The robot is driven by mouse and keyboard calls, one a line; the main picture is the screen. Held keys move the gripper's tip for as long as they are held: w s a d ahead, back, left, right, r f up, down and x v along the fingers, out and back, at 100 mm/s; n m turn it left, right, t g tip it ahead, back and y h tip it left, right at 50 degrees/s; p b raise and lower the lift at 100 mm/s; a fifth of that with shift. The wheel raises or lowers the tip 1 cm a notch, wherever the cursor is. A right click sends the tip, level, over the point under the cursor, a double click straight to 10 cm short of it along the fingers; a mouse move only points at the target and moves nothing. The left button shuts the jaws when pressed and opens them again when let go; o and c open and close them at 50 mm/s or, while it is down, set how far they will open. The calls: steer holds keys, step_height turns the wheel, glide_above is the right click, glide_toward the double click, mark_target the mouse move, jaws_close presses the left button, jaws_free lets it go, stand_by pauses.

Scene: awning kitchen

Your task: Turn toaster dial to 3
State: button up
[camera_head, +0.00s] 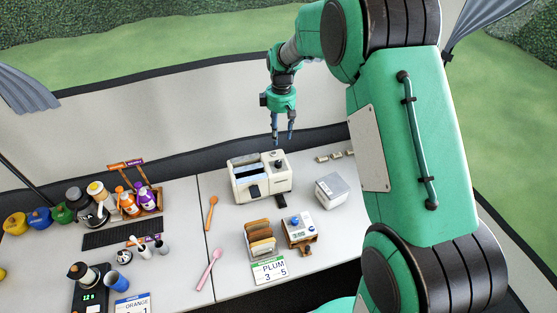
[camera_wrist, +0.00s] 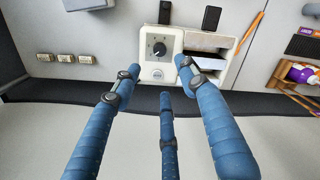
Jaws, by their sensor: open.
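The cream toaster (camera_head: 262,185) stands on the white counter in the head view, with a dark dial on its top right. In the wrist view the toaster (camera_wrist: 150,72) is at top centre, and its round black dial (camera_wrist: 159,48) has a white pointer mark and printed marks around it too small to read. My gripper (camera_head: 284,138) hangs above and behind the toaster in the head view. Its blue fingers (camera_wrist: 160,80) are spread open and empty in the wrist view, apart from the dial. Two toaster levers (camera_wrist: 211,17) show at the top of that view.
A white box (camera_head: 332,190) stands right of the toaster. A toast rack (camera_head: 260,240) and a small device on a wooden stand (camera_head: 300,230) are in front. Orange (camera_head: 211,212) and pink (camera_head: 209,270) spoons lie left. Bottles (camera_head: 138,200) crowd the left counter. Small blocks (camera_head: 335,155) lie at the back right.

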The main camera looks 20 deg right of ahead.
mark_target(279, 162)
steer(key=shift+w+f, duration=0.2)
steer(key=shift+f, duration=0.3)
steer(key=shift+f, duration=0.1)
steer(key=f, duration=0.4)
steer(key=f+b, duration=0.1)
steer(key=f, duration=0.8)
steer(key=shift+s+a+f+b, duration=0.25)
steer(key=shift+s+b, duration=0.05)
jaws_close()
